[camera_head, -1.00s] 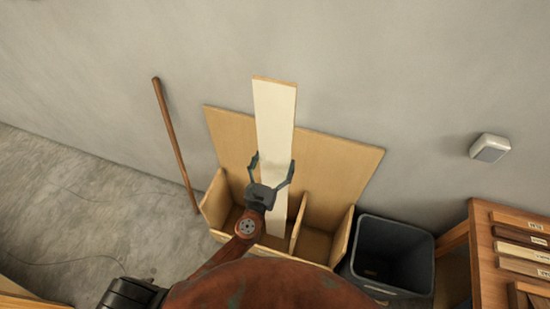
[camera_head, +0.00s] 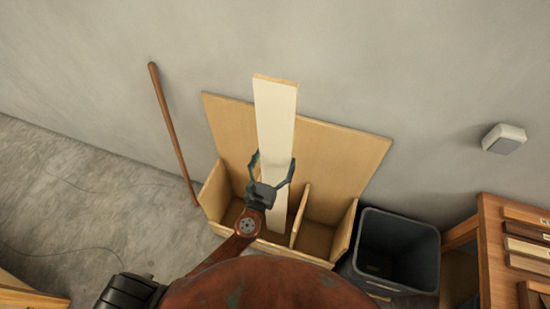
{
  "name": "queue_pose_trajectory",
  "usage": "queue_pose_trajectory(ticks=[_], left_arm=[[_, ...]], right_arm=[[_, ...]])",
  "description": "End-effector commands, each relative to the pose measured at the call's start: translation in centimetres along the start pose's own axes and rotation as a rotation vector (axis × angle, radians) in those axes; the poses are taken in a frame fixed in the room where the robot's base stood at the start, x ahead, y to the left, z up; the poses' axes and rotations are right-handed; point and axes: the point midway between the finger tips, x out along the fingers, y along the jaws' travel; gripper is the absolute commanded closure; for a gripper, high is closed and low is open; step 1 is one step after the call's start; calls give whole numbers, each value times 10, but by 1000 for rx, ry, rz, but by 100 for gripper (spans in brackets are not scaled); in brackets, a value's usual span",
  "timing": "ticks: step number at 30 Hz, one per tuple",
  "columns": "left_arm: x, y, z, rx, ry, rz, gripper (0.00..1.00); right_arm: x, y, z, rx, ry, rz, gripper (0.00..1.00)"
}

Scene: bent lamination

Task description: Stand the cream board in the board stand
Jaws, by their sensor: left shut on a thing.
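The cream board (camera_head: 275,125) is upright, its top end high against the wall in the head view. My left gripper (camera_head: 271,170) is shut on the board, with a finger at each edge around its middle. The wooden board stand (camera_head: 335,160) has a tall back panel and a divider (camera_head: 300,217) between a left and a right compartment. The board's lower part goes down in front of the back panel, over the left compartment. My gripper and arm partly hide its lower end, so I cannot tell whether it touches the floor of the stand. My right gripper is not in view.
A dark grey bin (camera_head: 395,250) stands right of the stand. A wooden rack with labelled boards (camera_head: 525,245) is at the far right. A brown pole (camera_head: 172,135) leans on the wall at left. Concrete floor at left is open.

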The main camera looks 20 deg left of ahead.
Motion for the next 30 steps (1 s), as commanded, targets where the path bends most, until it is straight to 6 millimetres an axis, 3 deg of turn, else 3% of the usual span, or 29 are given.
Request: queue_pose_trajectory(ticks=[13,30], left_arm=[[1,0,4,0,-7,0,51],[0,0,-9,0,-7,0,51]], right_arm=[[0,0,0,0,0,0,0],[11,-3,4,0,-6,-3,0]])
